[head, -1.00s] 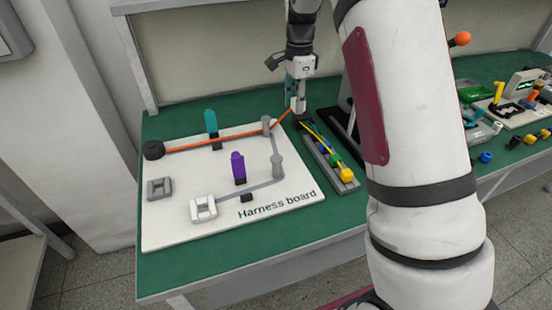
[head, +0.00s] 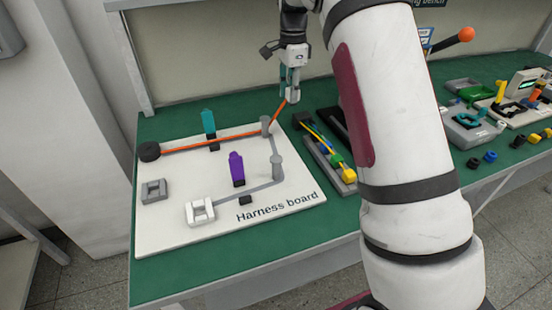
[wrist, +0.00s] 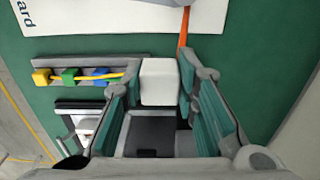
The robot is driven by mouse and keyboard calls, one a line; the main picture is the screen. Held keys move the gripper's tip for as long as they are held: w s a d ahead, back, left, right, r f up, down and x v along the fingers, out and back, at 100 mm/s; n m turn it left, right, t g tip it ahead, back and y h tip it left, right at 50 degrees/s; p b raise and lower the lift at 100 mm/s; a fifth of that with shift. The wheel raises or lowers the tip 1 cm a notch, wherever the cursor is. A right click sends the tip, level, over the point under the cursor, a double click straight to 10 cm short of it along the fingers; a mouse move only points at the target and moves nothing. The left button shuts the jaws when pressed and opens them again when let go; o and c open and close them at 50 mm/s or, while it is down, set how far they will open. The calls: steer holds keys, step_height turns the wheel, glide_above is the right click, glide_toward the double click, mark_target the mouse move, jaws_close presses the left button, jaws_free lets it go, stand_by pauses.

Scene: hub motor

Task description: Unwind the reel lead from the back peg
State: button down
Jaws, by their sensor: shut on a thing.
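The orange reel lead (head: 200,142) runs from the black reel (head: 149,152) at the board's left to the grey back peg (head: 266,127). It bends at the peg and rises to my gripper (head: 292,96), behind and right of the peg. My gripper is shut on the lead's white end block, seen between the fingers in the wrist view (wrist: 160,82). The orange lead also shows there (wrist: 184,28), leading up toward the board. How far the lead wraps around the peg cannot be told.
The white harness board (head: 165,230) bears a teal clip (head: 208,124), a purple clip (head: 236,168), a front peg (head: 277,167) and two fork blocks. A grey tray (head: 316,158) with coloured connectors lies to its right. My arm hides part of the bench.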

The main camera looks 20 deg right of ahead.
steer(key=w+b, duration=0.2)
steer(key=w, duration=0.3)
steer(key=shift+w+a, duration=0.15)
steer(key=shift+w, duration=0.1)
steer(key=s+a+p, duration=0.2)
steer(key=s+p, duration=0.3)
steer(key=s, duration=0.4)
steer(key=shift+s, duration=0.3)
steer(key=shift+a, duration=0.25)
steer(key=s+a+p, duration=0.2)
steer(key=a, duration=1.3)
steer(key=s+a+p, duration=0.3)
steer(key=a, duration=1.1)
steer(key=shift+a+p, duration=0.3)
steer(key=shift+a, duration=0.05)
